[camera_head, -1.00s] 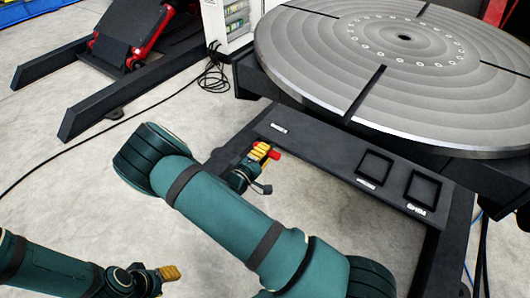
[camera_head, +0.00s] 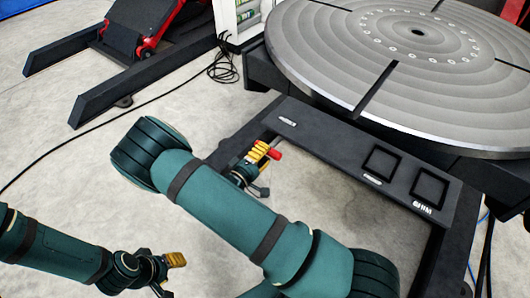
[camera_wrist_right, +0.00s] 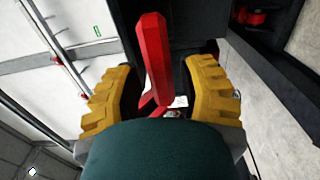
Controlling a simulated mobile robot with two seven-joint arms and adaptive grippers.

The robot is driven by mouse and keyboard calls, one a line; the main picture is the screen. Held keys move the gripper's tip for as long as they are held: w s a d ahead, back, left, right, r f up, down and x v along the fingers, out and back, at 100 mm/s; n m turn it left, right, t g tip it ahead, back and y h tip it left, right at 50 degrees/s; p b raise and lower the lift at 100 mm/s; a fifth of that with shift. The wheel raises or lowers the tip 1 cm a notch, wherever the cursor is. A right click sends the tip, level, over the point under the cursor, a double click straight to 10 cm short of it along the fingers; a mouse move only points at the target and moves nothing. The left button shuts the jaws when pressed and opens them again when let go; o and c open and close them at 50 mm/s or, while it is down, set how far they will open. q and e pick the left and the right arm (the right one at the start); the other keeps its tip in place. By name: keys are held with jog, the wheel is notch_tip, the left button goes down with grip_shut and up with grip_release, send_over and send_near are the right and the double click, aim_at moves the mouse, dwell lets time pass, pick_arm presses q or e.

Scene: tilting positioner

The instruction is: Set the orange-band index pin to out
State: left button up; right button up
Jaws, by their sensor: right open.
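A red handle-like part (camera_wrist_right: 154,60) stands between the two yellow fingers of my right gripper (camera_wrist_right: 163,78) in the right wrist view. The fingers are open, with gaps on both sides of the red part. In the head view the right gripper (camera_head: 262,151) is at the left end of the dark frame, with the red part (camera_head: 275,154) at its fingertips. No orange band shows, so I cannot tell whether this is the index pin. My left gripper (camera_head: 175,260) is low at the left, away from the frame; its opening is unclear.
The large grey round table (camera_head: 400,70) overhangs the dark frame panel (camera_head: 335,145), which has two square recesses and small labels. A black cable (camera_head: 110,125) lies on the floor. A dark stand with red parts (camera_head: 140,40) is at the back left.

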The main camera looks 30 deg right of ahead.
jog(key=v, duration=1.1)
jog(key=shift+a, duration=0.15)
jog(key=shift+f, duration=0.1)
